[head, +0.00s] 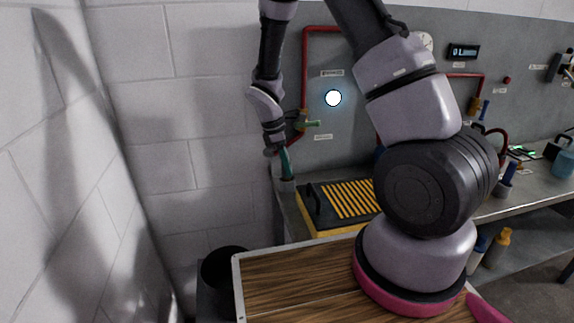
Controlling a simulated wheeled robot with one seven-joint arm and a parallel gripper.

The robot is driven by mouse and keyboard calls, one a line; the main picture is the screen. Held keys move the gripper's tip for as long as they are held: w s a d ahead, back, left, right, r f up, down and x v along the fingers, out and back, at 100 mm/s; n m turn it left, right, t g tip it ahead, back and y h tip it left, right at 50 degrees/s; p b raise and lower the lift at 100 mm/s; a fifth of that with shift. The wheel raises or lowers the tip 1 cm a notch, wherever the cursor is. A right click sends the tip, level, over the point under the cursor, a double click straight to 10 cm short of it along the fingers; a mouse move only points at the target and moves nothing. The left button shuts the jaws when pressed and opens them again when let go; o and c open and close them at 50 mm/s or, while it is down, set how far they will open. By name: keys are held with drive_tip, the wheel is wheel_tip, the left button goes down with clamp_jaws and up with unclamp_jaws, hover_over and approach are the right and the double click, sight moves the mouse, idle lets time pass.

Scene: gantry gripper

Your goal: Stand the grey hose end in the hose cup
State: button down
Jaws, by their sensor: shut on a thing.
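My gripper (273,150) is at the left end of the bench, low in front of the grey wall panel. It points down and is shut on the upper part of a slim grey-teal piece, which looks like the hose end (286,163). The hose end is nearly upright and leans slightly. Its lower part meets a small dark cup (287,187), which looks like the hose cup, on the bench's left corner. I cannot tell whether it is inside the cup or just behind its rim. The fingertips are small and partly hidden.
A red pipe (304,70) with a green-handled valve (312,123) is close right of my gripper. A black-and-yellow slatted box (310,208) stands right of the cup. A wooden-topped tray (290,285) and a black bin (222,268) are in front. A white wall (140,150) bounds the left.

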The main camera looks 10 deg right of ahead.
drive_tip(key=shift+f, duration=0.1)
drive_tip(key=shift+c, duration=2.2)
unclamp_jaws()
wheel_tip(320, 180, up, 21)
drive_tip(key=s+m+t+y, duration=0.1)
drive_tip(key=s+m+y, duration=0.15)
drive_tip(key=m, duration=0.25)
drive_tip(key=s+d+r+m+t+y, duration=0.1)
drive_tip(key=s+d+r+m+t, duration=0.2)
drive_tip(key=s+r+m, duration=0.4)
drive_tip(key=s+d+r+m+t+y, duration=0.1)
drive_tip(key=s+d+r+m+t, duration=0.1)
drive_tip(key=s+r+m, duration=0.5)
drive_tip(key=s+m+t, duration=0.1)
drive_tip(key=s, duration=0.2)
drive_tip(key=shift+s+d+r+t, duration=0.3)
drive_tip(key=shift+d+r+t, duration=0.05)
drive_tip(key=shift+d+t, duration=0.05)
drive_tip(key=shift+y, duration=0.25)
